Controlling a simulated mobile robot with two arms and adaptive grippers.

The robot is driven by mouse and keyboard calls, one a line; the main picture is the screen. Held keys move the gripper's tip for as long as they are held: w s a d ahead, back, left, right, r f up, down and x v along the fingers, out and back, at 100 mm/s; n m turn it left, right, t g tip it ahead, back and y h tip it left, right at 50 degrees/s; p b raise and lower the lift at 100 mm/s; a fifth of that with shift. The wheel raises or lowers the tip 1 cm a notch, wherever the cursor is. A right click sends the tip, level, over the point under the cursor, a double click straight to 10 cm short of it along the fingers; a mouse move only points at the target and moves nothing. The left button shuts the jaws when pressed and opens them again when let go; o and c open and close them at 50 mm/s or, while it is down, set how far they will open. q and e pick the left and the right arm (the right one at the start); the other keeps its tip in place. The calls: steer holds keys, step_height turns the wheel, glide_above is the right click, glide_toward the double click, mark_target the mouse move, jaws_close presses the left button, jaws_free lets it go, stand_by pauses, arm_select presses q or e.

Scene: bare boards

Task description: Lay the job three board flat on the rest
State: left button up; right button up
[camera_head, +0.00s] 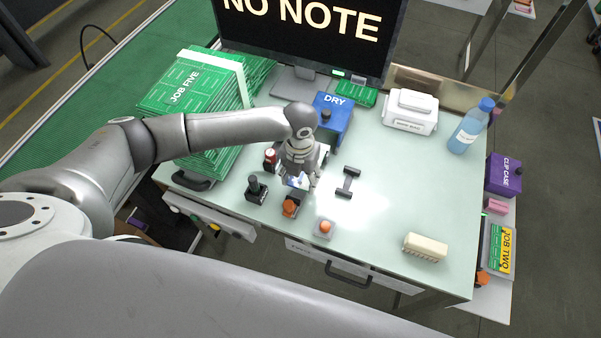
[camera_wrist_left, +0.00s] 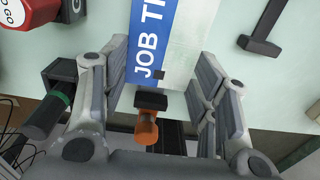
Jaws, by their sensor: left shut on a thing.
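My left gripper (camera_head: 299,182) is low over the bench, shut on the job three board. In the left wrist view the board (camera_wrist_left: 150,40), with a blue band lettered "JOB T" and a pale part beside it, lies between the fingers (camera_wrist_left: 163,62); the rest of its lettering is cut off. In the head view only a small blue and white bit of the board (camera_head: 298,182) shows under the gripper. A black H-shaped piece (camera_head: 347,182), which looks like the rest, stands empty just right of the gripper; it also shows in the left wrist view (camera_wrist_left: 263,28). My right gripper is out of view.
Near the gripper are a black-handled device (camera_head: 256,190), a red button (camera_head: 270,157) and two orange knobs (camera_head: 290,207) (camera_head: 324,228). A blue DRY box (camera_head: 334,112) is behind. Green boards (camera_head: 195,90) stack left.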

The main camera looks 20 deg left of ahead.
arm_select(q)
steer(key=shift+f, duration=0.55)
steer(key=o, duration=1.2)
step_height(320, 180, up, 12)
steer(key=shift+w+a+r, duration=0.1)
step_height(320, 180, up, 12)
steer(key=shift+a+f, duration=0.1)
stand_by(0.6)
stand_by(0.4)
